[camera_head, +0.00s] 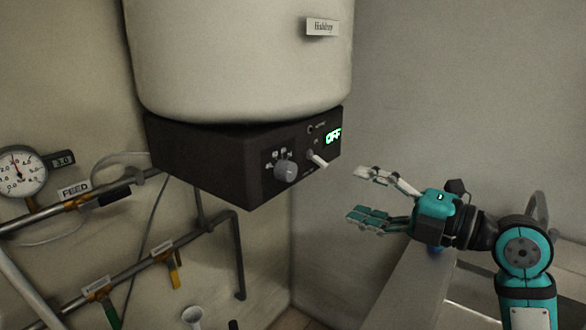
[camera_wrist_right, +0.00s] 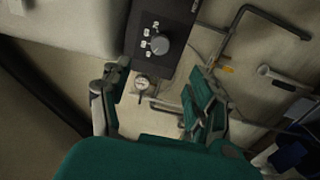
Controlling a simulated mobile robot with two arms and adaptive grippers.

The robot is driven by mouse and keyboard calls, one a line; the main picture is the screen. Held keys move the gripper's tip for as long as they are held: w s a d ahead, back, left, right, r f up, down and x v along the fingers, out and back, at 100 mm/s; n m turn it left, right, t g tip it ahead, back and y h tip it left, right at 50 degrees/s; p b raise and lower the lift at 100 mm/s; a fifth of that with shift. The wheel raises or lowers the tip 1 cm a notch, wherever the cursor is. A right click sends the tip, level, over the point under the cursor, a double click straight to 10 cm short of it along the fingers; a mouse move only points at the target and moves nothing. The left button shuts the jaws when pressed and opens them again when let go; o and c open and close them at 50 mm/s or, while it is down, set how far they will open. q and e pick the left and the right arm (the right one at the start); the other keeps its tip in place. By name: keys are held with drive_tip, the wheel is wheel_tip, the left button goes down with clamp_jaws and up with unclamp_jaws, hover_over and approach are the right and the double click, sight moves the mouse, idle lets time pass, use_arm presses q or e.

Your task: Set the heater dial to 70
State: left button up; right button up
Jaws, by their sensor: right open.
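The heater (camera_head: 205,162) is a black box under a large pale cylindrical vessel (camera_head: 240,60). Its grey round dial (camera_head: 286,171) sits on the front face, with small printed marks above it too small to read. A toggle switch with a white lever (camera_head: 318,160) is to the right of the dial. A green lit display (camera_head: 334,136) reads OFF. My right gripper (camera_head: 360,194) is open and empty, to the right of the dial and apart from it. In the right wrist view the dial (camera_wrist_right: 160,44) lies beyond the open fingers (camera_wrist_right: 160,88). My left gripper is not in view.
Pipes with a FEED label (camera_head: 75,189), a pressure gauge (camera_head: 20,172) and small valves with a yellow handle (camera_head: 174,274) and a green handle (camera_head: 113,314) are at the left. A pale ledge (camera_head: 408,290) lies below my right arm. Open air separates gripper and heater.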

sight(292, 173)
drive_tip(key=p+x, duration=0.5)
drive_tip(key=x, duration=0.8)
drive_tip(key=shift+w+a+r, duration=0.15)
drive_tip(key=shift+a, duration=0.15)
drive_tip(key=shift+w+a, duration=0.35)
drive_tip(key=shift+a, duration=0.15)
drive_tip(key=shift+f, duration=0.2)
drive_tip(key=c, duration=1.2)
drive_tip(key=shift+o, duration=0.2)
